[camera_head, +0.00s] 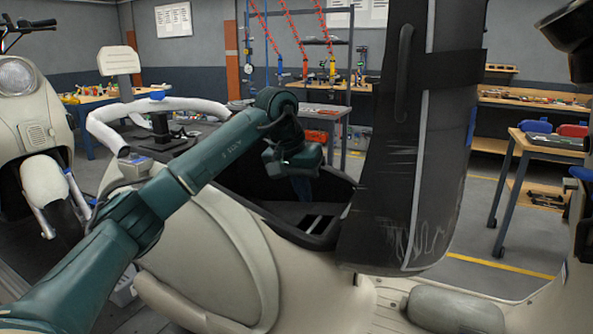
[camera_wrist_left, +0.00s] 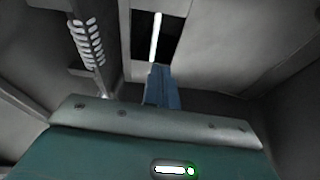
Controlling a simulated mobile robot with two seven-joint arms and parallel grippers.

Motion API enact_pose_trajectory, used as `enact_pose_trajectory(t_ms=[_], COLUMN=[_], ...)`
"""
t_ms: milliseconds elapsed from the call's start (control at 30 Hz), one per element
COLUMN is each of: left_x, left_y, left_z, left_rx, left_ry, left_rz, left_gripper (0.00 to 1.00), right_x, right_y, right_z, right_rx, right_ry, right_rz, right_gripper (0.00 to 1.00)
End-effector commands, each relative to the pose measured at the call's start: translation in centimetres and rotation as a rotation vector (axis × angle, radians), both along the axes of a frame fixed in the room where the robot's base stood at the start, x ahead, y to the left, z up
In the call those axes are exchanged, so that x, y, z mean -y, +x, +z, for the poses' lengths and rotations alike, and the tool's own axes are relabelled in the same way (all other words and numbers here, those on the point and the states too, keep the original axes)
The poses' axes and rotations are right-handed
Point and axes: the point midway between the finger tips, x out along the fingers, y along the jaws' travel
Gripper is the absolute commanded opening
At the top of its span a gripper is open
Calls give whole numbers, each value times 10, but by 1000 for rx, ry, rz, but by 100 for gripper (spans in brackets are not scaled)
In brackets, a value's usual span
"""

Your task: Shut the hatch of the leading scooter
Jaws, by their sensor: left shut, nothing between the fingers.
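The hatch (camera_head: 420,150) is a tall black scuffed panel with a grey stripe and a dark strap. It stands upright and open at the right end of the compartment in the cream scooter (camera_head: 215,260). The dark open compartment (camera_head: 325,230) shows below and left of it. My left gripper (camera_head: 303,188) reaches over the compartment opening, left of the hatch and apart from it. In the left wrist view its blue fingers (camera_wrist_left: 161,86) are together and empty, facing a grey interior with a coiled spring (camera_wrist_left: 87,43). My right gripper is not in view.
Another cream scooter (camera_head: 38,130) with a round headlamp stands at the left. Part of another vehicle shows at the right edge. A workbench (camera_head: 515,150) with tools stands at the right. Open floor with a yellow line (camera_head: 500,265) lies behind the hatch.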

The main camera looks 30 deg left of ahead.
Motion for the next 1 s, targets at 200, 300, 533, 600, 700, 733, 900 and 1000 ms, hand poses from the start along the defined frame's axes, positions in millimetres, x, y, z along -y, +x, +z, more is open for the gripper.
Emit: enact_pose_trajectory(t_ms=[200, 300, 533, 600, 700, 733, 900, 1000], left_x=[12, 15, 16, 16, 16, 16, 16, 16], left_y=[1, 1, 1, 1, 1, 1, 1, 1], left_z=[-29, -35, -37, -37, -38, -39, -57, -63], left_rx=[0, 1, 2, 2, 1, 1, -5, -6], left_ry=[0, -1, 0, 0, 2, 8, 87, 117], left_rz=[0, 0, 0, 0, 0, -1, 0, 1], left_gripper=[0, 0, 0, 0, 0, 0, 0, 0], right_x=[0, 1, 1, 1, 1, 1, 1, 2], right_y=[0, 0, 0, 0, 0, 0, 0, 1], right_z=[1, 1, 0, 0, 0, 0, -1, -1], right_rx=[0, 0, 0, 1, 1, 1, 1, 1], right_ry=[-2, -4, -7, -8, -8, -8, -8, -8], right_rz=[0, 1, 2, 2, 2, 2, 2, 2], right_gripper=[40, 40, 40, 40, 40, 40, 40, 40])
